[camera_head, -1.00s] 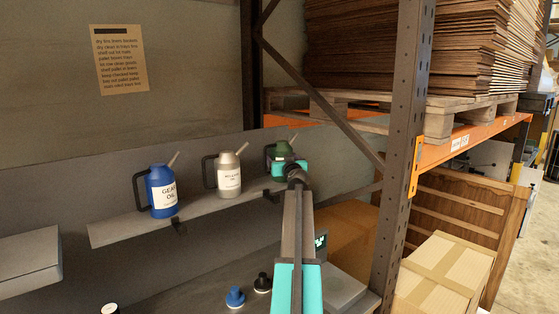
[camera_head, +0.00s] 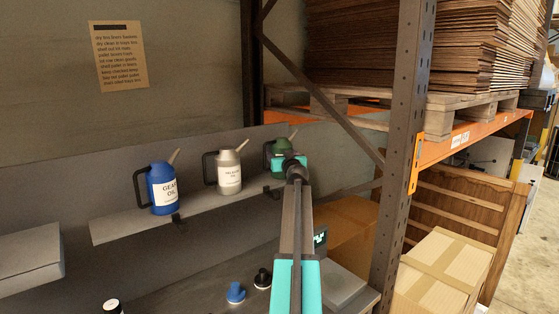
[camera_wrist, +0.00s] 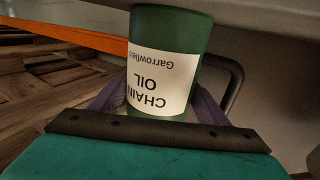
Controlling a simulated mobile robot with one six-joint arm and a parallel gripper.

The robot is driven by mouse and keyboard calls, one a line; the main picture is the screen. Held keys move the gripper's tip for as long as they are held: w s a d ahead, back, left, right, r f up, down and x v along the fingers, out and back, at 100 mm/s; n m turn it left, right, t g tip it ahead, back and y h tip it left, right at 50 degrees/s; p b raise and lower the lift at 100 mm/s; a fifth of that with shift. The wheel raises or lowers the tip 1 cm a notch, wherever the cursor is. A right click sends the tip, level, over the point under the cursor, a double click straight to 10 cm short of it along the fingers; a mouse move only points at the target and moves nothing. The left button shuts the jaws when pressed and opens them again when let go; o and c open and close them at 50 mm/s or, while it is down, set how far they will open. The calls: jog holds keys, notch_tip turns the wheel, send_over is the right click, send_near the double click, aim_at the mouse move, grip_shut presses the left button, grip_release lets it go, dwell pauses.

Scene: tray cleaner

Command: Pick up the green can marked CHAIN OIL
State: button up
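The green can (camera_head: 279,148) stands at the right end of the wall shelf, partly hidden by my teal gripper (camera_head: 291,163). In the wrist view the can (camera_wrist: 165,40) appears upside down, with a white label reading CHAIN OIL and Garrowfield. Its black handle is on the right of that view. My gripper's two purple-grey fingers (camera_wrist: 160,95) lie one on each side of the can, close to its sides. Whether they press on it cannot be told. The can's base looks level with the shelf in the head view, though my gripper hides part of it.
A grey can (camera_head: 229,172) and a blue GEAR OIL can (camera_head: 163,187) stand left on the same shelf (camera_head: 120,228). A rack post (camera_head: 400,150) rises close to the right of my arm. Below are a blue-topped item (camera_head: 236,293), a black one (camera_head: 262,279) and cardboard boxes (camera_head: 440,270).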

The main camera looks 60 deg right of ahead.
jog(key=shift+r, duration=0.1)
jog(key=c, duration=0.7)
jog(key=shift+c, duration=0.2)
jog(key=shift+r, duration=0.1)
notch_tip(320, 180, up, 18)
jog(key=b, duration=0.3)
jog(key=shift+b, duration=0.3)
